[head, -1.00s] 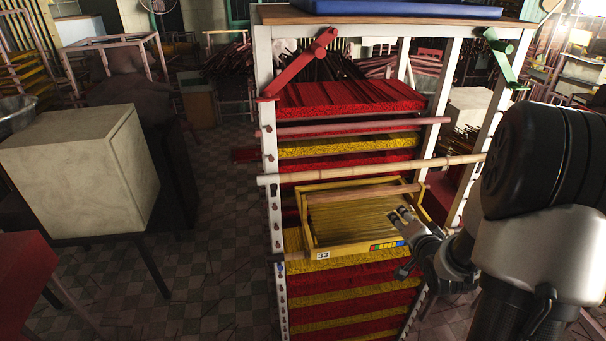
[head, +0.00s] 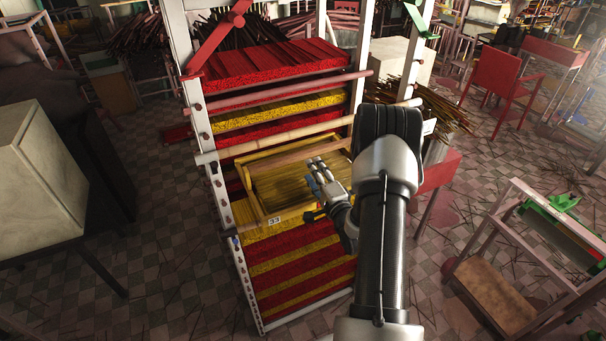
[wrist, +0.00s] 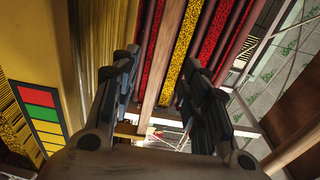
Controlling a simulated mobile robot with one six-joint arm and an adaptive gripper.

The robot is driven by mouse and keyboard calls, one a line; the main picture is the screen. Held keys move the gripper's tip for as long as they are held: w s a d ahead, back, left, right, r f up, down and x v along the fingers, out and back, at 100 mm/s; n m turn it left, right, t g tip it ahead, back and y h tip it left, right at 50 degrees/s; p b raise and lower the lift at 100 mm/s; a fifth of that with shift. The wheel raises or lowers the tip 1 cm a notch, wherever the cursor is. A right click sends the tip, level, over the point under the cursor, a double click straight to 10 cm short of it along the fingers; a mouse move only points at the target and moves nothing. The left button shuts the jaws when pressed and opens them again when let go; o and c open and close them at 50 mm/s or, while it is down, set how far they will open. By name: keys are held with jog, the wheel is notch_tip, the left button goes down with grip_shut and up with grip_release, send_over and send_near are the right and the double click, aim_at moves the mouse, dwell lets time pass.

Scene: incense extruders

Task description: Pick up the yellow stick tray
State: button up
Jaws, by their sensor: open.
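The yellow stick tray (head: 290,214) sits in the white-posted rack, full of thin yellow sticks. Its front carries a white label reading 33, and its right front part is hidden behind my gripper. My gripper (head: 318,176) is open, with its fingers overlapping the tray's right part in the head view. In the wrist view the tray's yellow panel (wrist: 30,65) with coloured squares fills the left side. There the open fingers (wrist: 158,80) have nothing visible held between them. I cannot tell whether they touch the tray.
A bamboo pole (head: 275,135) crosses the rack just above the tray. Red and yellow stick layers (head: 300,265) fill the rack below, with more above. A pale cabinet (head: 38,180) stands at left. A low wooden frame (head: 495,295) stands at right. Tiled floor lies between.

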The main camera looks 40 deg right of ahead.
aim_at(305, 156)
jog(key=b+x, duration=0.1)
jog(key=x, duration=0.8)
jog(key=shift+w+d, duration=0.1)
jog(key=shift+d, duration=0.05)
grip_shut()
jog(key=shift+r, duration=0.1)
dwell(0.5)
